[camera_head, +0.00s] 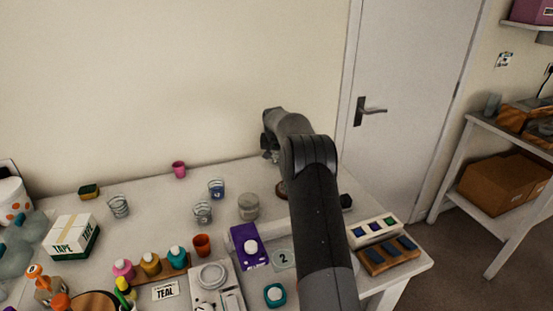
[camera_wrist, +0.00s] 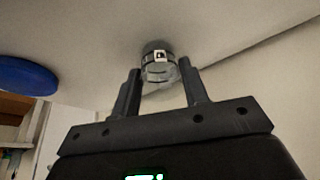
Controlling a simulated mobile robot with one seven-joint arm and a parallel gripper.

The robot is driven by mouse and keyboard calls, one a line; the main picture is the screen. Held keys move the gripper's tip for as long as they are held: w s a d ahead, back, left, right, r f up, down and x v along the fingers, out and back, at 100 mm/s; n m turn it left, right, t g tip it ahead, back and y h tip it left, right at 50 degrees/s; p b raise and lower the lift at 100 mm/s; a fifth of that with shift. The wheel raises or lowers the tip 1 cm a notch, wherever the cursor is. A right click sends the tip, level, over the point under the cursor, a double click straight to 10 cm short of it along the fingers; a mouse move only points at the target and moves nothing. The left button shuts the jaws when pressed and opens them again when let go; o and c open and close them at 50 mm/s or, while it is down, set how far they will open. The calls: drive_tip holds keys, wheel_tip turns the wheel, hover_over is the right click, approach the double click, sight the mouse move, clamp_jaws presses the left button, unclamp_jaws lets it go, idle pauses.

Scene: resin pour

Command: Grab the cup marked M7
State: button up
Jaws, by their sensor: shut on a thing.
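In the wrist view a clear, ringed cup (camera_wrist: 161,73) sits between the two fingertips of my gripper (camera_wrist: 160,84). The fingers are closed on its sides. A small pale label with a dark mark shows on the cup; it is too small to read. In the head view my gripper (camera_head: 268,148) is at the back of the table, largely hidden by my arm, and the held cup cannot be made out. Other clear cups stand on the table: one at the left (camera_head: 118,206), one in the middle (camera_head: 203,211), and one with blue contents (camera_head: 216,188). No M7 mark is readable.
A cloudy jar (camera_head: 249,206), an orange cup (camera_head: 202,245), a pink cup (camera_head: 179,169) and a purple box (camera_head: 248,246) stand on the table. A TAPE box (camera_head: 72,237) and bottles crowd the left. The back strip has free room. A blue disc (camera_wrist: 25,75) shows in the wrist view.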

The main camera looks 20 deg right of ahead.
drive_tip(key=shift+c, duration=1)
drive_tip(key=shift+r, duration=0.15)
